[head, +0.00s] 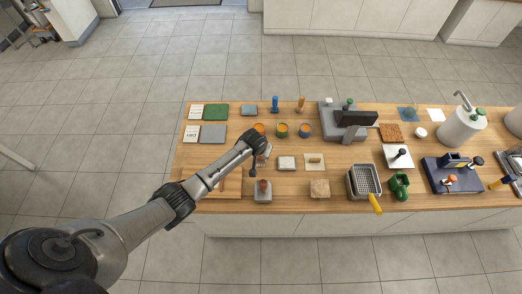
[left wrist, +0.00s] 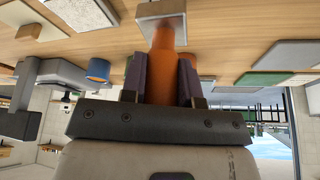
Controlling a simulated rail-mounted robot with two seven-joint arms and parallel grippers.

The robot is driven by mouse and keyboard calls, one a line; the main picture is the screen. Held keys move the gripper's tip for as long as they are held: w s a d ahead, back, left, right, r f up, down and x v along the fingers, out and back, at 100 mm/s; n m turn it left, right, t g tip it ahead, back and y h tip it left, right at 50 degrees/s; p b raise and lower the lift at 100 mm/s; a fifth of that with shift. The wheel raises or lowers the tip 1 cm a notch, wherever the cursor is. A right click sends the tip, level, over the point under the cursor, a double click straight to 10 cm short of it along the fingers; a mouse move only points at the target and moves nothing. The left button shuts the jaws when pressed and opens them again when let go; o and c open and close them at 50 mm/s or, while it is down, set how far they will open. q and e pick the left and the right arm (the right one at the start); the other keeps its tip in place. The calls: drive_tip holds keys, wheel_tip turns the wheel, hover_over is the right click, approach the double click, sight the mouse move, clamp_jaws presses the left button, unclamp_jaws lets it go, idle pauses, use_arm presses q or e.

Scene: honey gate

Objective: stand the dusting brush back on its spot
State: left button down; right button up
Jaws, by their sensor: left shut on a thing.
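My left gripper (head: 262,148) is over the left half of the wooden counter. In the left wrist view (left wrist: 161,80) its two fingers are closed around an orange-brown, handle-like thing (left wrist: 163,45), probably the dusting brush. In the head view my gripper largely hides the held thing. The brush's own spot cannot be told for certain. My right gripper is not in view.
Orange (head: 259,128), green (head: 282,131) and blue (head: 305,131) cups stand behind the gripper. A grey machine (head: 340,125) stands farther right. Bare wood (head: 290,193) shows before the white block.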

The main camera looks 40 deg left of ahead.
use_arm(q)
drive_tip(key=shift+f+b, duration=0.4)
drive_tip(key=shift+f, duration=0.35)
drive_tip(key=c, duration=1.1)
unclamp_jaws()
drive_tip(key=o, duration=0.3)
drive_tip(key=shift+r, duration=0.15)
drive_tip(key=p+v, duration=0.4)
drive_tip(key=p, duration=0.1)
drive_tip(key=shift+p, duration=0.35)
drive_tip(key=p+v, duration=0.4)
drive_tip(key=p, duration=0.1)
